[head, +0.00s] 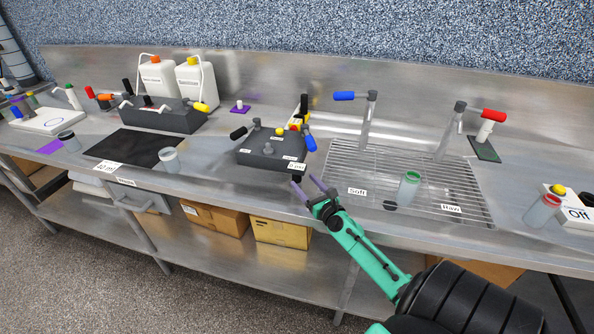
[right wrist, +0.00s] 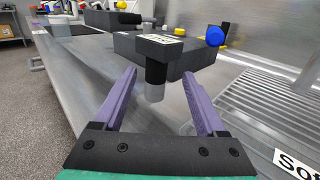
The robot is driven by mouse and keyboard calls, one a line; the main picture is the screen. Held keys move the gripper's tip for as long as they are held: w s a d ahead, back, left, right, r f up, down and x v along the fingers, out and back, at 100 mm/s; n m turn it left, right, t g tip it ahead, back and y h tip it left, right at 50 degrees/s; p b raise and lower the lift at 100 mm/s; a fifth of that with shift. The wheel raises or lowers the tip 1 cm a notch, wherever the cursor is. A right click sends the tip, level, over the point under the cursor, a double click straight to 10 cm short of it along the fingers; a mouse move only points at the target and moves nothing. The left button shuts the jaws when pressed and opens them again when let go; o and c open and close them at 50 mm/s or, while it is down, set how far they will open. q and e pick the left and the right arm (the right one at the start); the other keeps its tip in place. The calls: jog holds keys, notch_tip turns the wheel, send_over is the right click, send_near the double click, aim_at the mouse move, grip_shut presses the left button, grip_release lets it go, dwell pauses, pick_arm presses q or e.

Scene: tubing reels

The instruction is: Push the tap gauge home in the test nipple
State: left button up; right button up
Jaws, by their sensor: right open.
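A dark block (head: 268,158) with black and blue handles and a yellow knob stands on the bench in the head view; it also shows in the right wrist view (right wrist: 190,55). At its front right corner is a small black gauge-like head with a white psi label (head: 297,167). In the right wrist view this head (right wrist: 160,45) has a black collar and a grey end below it. I cannot tell which part is the test nipple or how deep the gauge sits. My right gripper (head: 304,181) is open, its purple fingers (right wrist: 160,73) either side of the collar with gaps.
A wire drain rack (head: 405,160) with Soft and Raw labels lies right of the block, under blue-handled and red-handled taps. A green-rimmed cup (head: 408,188) stands on it. A clear cup (head: 170,160) stands left. The bench's front edge runs beneath my right gripper.

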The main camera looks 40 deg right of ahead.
aim_at(300, 178)
jog(key=w, duration=0.4)
jog(key=shift+w+d+r, duration=0.15)
jog(key=shift+w+r, duration=0.05)
jog(key=shift+w+d+f, duration=0.1)
jog(key=shift+w, duration=0.25)
grip_shut()
